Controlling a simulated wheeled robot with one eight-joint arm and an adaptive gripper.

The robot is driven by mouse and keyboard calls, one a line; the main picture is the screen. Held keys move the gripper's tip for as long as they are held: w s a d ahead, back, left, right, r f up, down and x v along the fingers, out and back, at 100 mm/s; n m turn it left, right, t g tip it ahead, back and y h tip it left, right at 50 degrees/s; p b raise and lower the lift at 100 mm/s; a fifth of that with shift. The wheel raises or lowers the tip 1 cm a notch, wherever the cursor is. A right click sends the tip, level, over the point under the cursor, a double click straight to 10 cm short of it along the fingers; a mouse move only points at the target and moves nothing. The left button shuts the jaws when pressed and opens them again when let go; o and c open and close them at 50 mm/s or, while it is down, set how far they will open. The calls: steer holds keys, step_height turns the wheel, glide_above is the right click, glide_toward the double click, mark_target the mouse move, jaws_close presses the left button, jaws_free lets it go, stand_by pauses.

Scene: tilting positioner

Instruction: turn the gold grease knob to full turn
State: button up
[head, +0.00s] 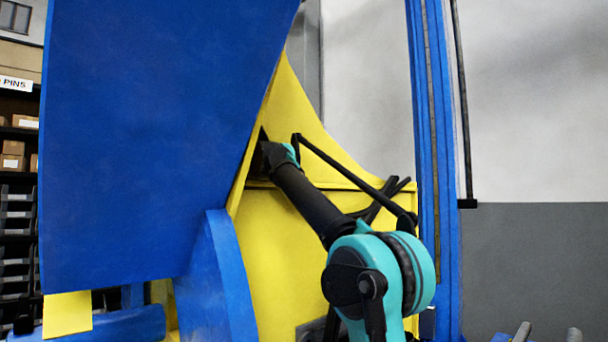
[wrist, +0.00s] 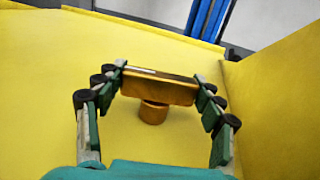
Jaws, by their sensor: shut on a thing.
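The gold grease knob (wrist: 158,88) shows in the wrist view as a bar-shaped handle on a short round stem. The stem meets a yellow panel (wrist: 62,75). My gripper (wrist: 160,85) has one finger at each end of the bar, and it is shut on the knob. The bar lies nearly level in the wrist view, tilted slightly down to the right. In the head view my arm reaches up and left to the yellow body of the positioner (head: 310,225). The knob and my fingertips are hidden there behind the big blue plate (head: 150,140).
The blue plate leans close to the left of my arm. A blue upright post (head: 434,150) stands to the right. A yellow wall (wrist: 275,90) rises on the right in the wrist view. Shelves with boxes (head: 15,150) stand at the far left.

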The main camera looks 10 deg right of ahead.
steer(key=shift+m+g+h, duration=0.7)
steer(key=shift+h, duration=0.2)
steer(key=o, duration=1.2)
steer(key=shift+a, duration=0.1)
steer(key=v, duration=0.7)
steer(key=shift+s+a, duration=0.1)
steer(key=shift+a, duration=0.1)
